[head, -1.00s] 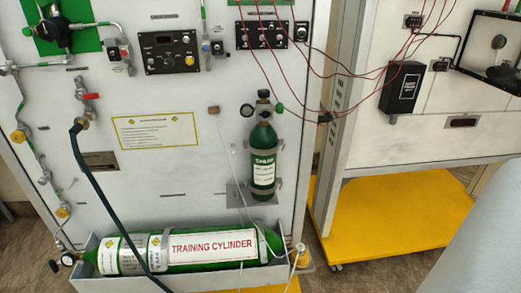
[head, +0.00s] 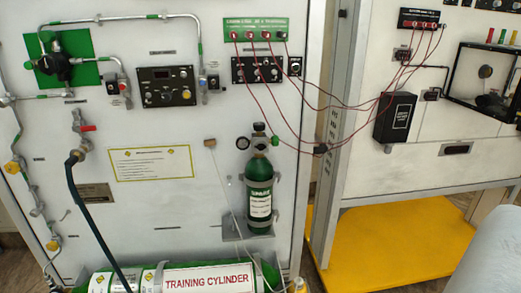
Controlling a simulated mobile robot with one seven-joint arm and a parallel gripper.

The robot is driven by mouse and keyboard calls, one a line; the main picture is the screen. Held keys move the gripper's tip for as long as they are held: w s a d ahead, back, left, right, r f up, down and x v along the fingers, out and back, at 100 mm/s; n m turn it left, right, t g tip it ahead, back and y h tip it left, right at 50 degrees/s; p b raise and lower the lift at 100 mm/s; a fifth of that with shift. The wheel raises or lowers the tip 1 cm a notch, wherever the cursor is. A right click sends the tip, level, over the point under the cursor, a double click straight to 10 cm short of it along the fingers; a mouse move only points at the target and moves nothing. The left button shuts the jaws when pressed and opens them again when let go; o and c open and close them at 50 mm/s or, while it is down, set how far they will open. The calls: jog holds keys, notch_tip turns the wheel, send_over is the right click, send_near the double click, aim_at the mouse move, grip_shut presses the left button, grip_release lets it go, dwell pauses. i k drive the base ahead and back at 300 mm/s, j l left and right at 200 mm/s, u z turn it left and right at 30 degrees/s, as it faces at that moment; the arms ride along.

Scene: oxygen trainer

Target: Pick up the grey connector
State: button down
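I cannot tell for certain which part is the grey connector. A small dark block (head: 320,148) sits where the red wires gather, at the edge of the white panel's right post. A small brownish block (head: 210,142) is at the upper end of a thin white tube on the white panel. A grey fitting (head: 76,157) joins the top of the dark hose on the left. My gripper is not in view.
The white panel (head: 150,215) carries gauges, valves and pipes. A small green cylinder (head: 260,190) hangs upright on it. The large training cylinder (head: 207,281) lies below. A black box (head: 395,120) is on the right panel, above a yellow base (head: 390,245).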

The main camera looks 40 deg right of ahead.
aim_at(232, 225)
jog(key=l+z, duration=1)
jog(key=i+j, duration=0.05)
jog(key=j, duration=0.05)
